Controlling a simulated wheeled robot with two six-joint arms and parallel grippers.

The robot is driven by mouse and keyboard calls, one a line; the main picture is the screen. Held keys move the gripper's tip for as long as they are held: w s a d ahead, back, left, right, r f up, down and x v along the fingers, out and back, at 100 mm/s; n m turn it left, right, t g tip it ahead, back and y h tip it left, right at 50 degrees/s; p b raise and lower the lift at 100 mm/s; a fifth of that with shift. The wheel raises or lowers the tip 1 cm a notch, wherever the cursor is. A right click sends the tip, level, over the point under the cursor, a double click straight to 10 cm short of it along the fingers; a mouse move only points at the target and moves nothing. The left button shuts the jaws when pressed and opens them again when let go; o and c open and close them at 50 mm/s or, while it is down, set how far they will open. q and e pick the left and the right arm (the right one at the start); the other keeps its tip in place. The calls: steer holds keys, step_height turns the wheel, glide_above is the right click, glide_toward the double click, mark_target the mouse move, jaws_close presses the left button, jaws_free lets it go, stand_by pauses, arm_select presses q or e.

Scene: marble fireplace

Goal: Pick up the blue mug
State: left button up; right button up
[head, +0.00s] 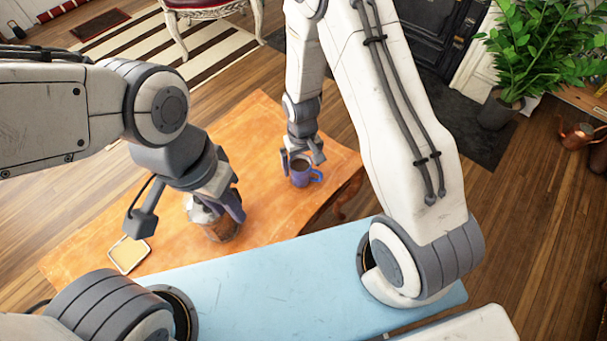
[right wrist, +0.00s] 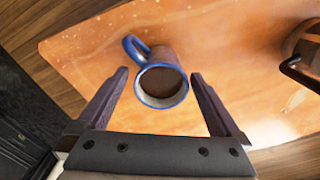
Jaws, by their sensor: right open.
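The blue mug (head: 301,173) stands upright on the orange wooden table, near its right end. In the right wrist view the mug (right wrist: 161,81) has a blue rim and handle and a dark inside, and the handle points to the upper left. My right gripper (head: 303,160) is open just above the mug. In the right wrist view its fingers (right wrist: 160,98) are spread, one on each side of the mug, with gaps on both sides. My left gripper (head: 192,213) hangs over the table to the left, its fingers apart, by a metal pot.
The metal pot (head: 222,228) stands on the table (head: 100,243), partly hidden by my left gripper. A small framed tile (head: 128,254) lies at the table's front left. A potted plant (head: 535,50) stands on the floor at the right. The table between mug and pot is clear.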

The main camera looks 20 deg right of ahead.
step_height(320, 180, down, 5)
steer(key=shift+a+r+b, duration=0.1)
steer(key=shift+r+b, duration=0.05)
steer(key=shift+b, duration=0.35)
steer(key=shift+c, duration=0.3)
steer(key=c, duration=1.5)
jaws_close()
steer(key=shift+r, duration=0.15)
